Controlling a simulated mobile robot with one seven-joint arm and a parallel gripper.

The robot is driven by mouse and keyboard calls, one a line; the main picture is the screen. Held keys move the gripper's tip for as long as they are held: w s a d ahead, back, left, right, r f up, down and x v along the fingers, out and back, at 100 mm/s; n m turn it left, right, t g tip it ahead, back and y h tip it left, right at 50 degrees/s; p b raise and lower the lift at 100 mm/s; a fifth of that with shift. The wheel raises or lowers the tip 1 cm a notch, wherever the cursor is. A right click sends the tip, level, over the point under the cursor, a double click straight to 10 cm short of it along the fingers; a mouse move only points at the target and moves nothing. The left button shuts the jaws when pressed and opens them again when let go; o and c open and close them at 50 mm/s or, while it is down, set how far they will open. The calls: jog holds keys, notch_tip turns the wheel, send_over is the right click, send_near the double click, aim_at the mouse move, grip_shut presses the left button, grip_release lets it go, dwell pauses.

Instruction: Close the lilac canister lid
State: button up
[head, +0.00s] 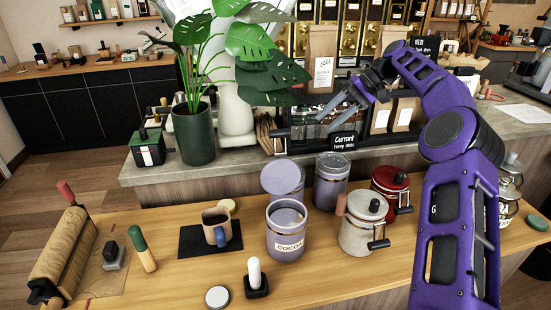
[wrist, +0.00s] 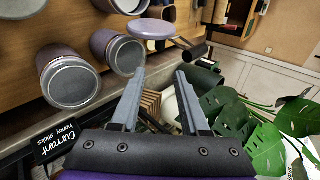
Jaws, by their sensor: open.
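The lilac canister (head: 287,238), labelled COCOA, stands upright on the wooden counter with its top open. Its round lilac lid (head: 282,176) stands raised at the back rim, tilted up. In the wrist view the lid (wrist: 151,29) shows as a lilac disc beyond the fingertips, with part of the canister at the top edge. My gripper (head: 338,108) is above the rear ledge, behind and higher than the lid, apart from it. In the wrist view its two fingers (wrist: 160,74) are spread with nothing between them.
Lilac-grey canisters (head: 330,182) stand behind the lid, close to it. A cream canister (head: 363,225) and a red one (head: 391,190) stand to the right. A large plant (head: 195,130) and a Currant sign (head: 345,141) are on the ledge. A mug (head: 216,228) sits left.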

send_near(280, 174)
jog(key=w+a+f, duration=0.1)
jog(key=a, duration=0.1)
jog(key=w+a+f, duration=0.1)
jog(key=a+f, duration=0.1)
jog(key=w+a+f, duration=0.1)
jog(key=shift+w+a+f, duration=0.15)
jog(key=shift+w+a, duration=0.1)
jog(key=shift+a, duration=0.15)
grip_shut()
dwell(1.4)
